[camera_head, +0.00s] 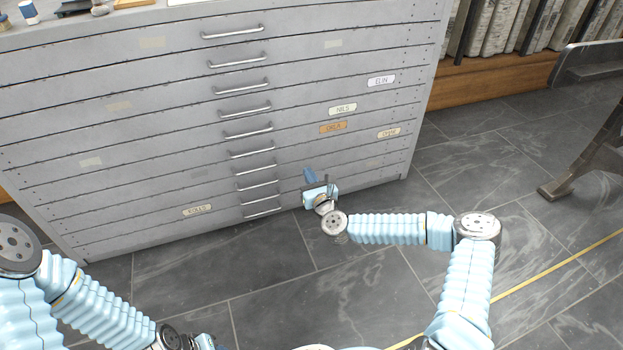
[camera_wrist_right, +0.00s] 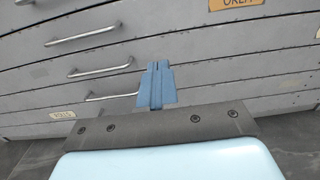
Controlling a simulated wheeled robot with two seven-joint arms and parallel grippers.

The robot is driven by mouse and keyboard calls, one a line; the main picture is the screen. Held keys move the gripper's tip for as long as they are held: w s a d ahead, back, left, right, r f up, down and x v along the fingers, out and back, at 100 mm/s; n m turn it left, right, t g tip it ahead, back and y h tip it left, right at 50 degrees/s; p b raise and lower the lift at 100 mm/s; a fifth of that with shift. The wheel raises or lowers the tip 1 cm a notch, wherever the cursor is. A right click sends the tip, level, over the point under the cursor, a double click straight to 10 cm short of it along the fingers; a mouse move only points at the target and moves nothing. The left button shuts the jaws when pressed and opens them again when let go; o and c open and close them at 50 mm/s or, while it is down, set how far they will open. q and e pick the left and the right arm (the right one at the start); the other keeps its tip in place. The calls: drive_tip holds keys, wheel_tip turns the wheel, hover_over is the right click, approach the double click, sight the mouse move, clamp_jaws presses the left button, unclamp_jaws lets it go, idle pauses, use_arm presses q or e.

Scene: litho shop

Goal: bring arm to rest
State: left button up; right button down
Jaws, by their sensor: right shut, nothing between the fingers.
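My right gripper (camera_head: 310,177) is in front of the lower right part of the grey drawer cabinet (camera_head: 150,104) in the head view. In the right wrist view its blue fingers (camera_wrist_right: 155,86) are together, with nothing between them. My right arm reaches in from the lower right, bent at the elbow. My left arm comes in at the lower left of the head view. The fingers of my left gripper are not clear at the bottom edge, so its opening cannot be made out.
The cabinet's drawers look closed, with metal handles (camera_head: 250,133) and labels such as an orange one (camera_head: 333,127). Books or folders (camera_head: 500,25) stand on a wooden shelf at upper right. A dark metal leg (camera_head: 590,150) stands at right. Grey tiled floor (camera_head: 190,290) is open in front.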

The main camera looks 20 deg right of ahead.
drive_tip(key=s+a+f+n+g+y, duration=0.4)
drive_tip(key=s+a+f+n+g, duration=0.15)
drive_tip(key=s+a+n, duration=0.4)
drive_tip(key=s+a+f+n+g+y, duration=0.35)
drive_tip(key=s+a+f+n, duration=0.35)
drive_tip(key=s+a+n, duration=0.3)
drive_tip(key=s+d+f+n+g+h, duration=0.2)
drive_tip(key=s+d+n+g, duration=0.15)
drive_tip(key=s+n, duration=0.35)
drive_tip(key=s+d+f+n+g+h, duration=0.2)
drive_tip(key=s+d+f+n+g, duration=0.15)
drive_tip(key=s+n, duration=0.4)
wheel_tip(320, 180, up, 14)
drive_tip(key=s+g+p, duration=0.1)
drive_tip(key=p, duration=1.2)
drive_tip(key=shift+s, duration=0.4)
